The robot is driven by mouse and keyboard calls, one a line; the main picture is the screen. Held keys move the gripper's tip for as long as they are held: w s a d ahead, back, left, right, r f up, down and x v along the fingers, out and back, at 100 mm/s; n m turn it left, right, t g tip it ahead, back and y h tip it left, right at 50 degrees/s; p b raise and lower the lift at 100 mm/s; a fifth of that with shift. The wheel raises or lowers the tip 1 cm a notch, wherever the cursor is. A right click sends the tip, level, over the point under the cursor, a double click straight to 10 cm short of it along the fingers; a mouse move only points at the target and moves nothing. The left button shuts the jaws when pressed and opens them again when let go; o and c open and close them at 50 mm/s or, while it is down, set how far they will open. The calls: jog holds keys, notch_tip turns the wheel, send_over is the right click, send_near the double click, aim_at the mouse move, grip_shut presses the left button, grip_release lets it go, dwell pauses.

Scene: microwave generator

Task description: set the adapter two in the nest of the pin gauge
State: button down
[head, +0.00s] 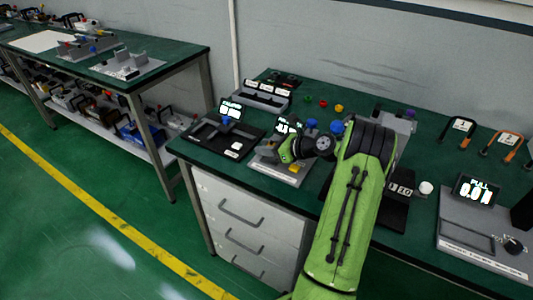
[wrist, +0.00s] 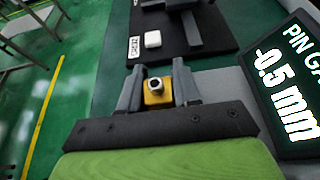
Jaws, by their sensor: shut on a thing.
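My gripper (wrist: 158,88) is shut on a small yellow block with a round metal fitting on top, which I take to be adapter two (wrist: 154,99). The block sits between the two grey fingers. The pin gauge display (wrist: 285,85) is on the right in the wrist view and reads -0.5 mm. In the head view the pin gauge (head: 292,176) has a light grey base, and my arm covers much of it. The nest is hidden, so I cannot tell whether the adapter touches it.
A black fixture with a white button (wrist: 152,39) lies just beyond my gripper; the black fixture (head: 208,142) is left of the pin gauge in the head view. A grey station with a display (head: 476,190) stands at right. A grey rack (head: 262,97) is behind.

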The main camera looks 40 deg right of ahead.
aim_at(286, 165)
jog(key=shift+f, duration=0.85)
jog(key=shift+r, duration=0.2)
jog(key=c, duration=0.8)
grip_release()
jog(key=shift+f, duration=0.2)
jog(key=shift+r, duration=0.2)
jog(key=p+v, duration=0.2)
jog(key=v, duration=0.5)
jog(key=shift+s+r, duration=0.1)
jog(key=shift+s, duration=0.15)
